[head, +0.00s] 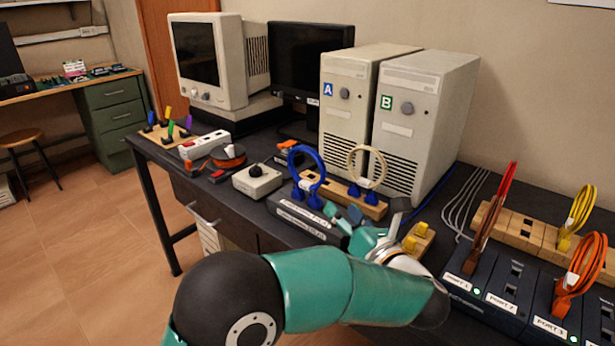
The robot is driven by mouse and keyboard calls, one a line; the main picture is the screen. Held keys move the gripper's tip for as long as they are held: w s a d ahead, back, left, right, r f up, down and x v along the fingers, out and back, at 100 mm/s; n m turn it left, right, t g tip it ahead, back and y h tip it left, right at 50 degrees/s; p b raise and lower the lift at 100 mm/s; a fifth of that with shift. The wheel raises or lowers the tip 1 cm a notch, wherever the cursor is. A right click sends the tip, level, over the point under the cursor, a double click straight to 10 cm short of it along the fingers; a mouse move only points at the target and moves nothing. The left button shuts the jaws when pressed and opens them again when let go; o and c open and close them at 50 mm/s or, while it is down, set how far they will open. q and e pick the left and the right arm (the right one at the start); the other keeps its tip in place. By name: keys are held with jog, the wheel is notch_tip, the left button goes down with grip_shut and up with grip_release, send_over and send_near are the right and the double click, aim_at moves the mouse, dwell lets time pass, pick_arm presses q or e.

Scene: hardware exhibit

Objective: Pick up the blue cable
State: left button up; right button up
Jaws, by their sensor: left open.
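My left gripper (344,214) is open and empty, just right of the blue cable's plugs and a little nearer to me. It appears apart from the cable. My left wrist hides part of the desk behind it. My right gripper is out of view.
A beige cable loop (383,170) with blue plugs stands on a wooden block (374,210) close to the right. Two computer towers (345,105) (425,115) rise behind. A grey box with a black knob (257,182) is at left. Port boxes (490,285) with cables stand at right.

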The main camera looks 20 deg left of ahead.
aim_at(319, 186)
pick_arm(q)
jog(key=x, duration=0.5)
jog(key=shift+w+a, duration=0.1)
jog(key=shift+a, duration=0.15)
jog(key=p+x, duration=0.1)
jog(key=x, duration=0.3)
jog(key=shift+a+r, duration=0.15)
jog(key=shift+a, duration=0.15)
jog(key=shift+w+a, duration=0.3)
jog(key=shift+a, duration=0.05)
grip_shut()
